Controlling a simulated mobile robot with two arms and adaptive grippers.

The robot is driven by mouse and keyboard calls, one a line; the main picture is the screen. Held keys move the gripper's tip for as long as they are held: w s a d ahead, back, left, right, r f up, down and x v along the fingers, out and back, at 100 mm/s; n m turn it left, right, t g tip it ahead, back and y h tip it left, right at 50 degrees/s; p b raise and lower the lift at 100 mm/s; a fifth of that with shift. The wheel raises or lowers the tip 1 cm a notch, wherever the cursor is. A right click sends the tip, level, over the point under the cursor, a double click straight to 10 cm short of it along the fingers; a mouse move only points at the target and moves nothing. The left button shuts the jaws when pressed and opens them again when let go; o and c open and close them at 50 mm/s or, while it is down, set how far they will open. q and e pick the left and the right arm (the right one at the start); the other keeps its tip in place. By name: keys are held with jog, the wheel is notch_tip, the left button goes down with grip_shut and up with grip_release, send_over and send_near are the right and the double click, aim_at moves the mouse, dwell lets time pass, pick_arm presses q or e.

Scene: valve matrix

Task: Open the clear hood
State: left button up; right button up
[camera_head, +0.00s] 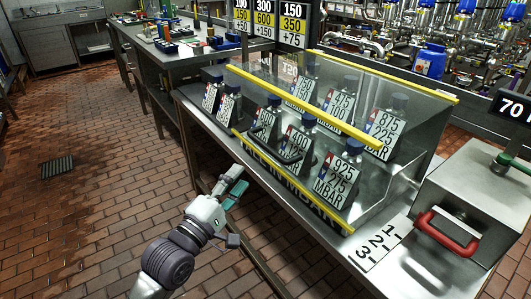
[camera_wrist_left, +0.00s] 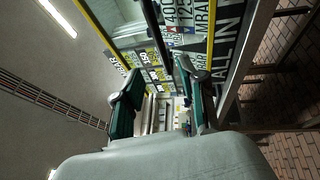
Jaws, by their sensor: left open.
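The clear hood (camera_head: 305,104) has yellow edge strips and stands over several numbered valve units on the steel bench. It appears lowered over them. A dark looped handle (camera_head: 288,152) shows at its front, above the lower yellow strip. My left gripper (camera_head: 234,185) has teal fingers and is open and empty. It is in front of the bench, lower left of the handle and apart from the hood. In the left wrist view the open fingers (camera_wrist_left: 160,100) show, with the hood's yellow strip (camera_wrist_left: 213,30) above right. My right gripper is not in view.
A steel box (camera_head: 470,205) with a red handle (camera_head: 447,232) stands right of the hood. A "1 2 3" plate (camera_head: 380,243) lies beside it. Another bench (camera_head: 175,45) with small items is behind.

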aim_at(266, 144)
pick_arm(q)
jog(key=x, duration=1.2)
jog(key=shift+d, duration=0.15)
jog(key=shift+w, duration=0.1)
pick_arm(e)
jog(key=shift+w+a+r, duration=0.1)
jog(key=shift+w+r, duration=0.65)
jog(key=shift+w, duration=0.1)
pick_arm(q)
grip_shut()
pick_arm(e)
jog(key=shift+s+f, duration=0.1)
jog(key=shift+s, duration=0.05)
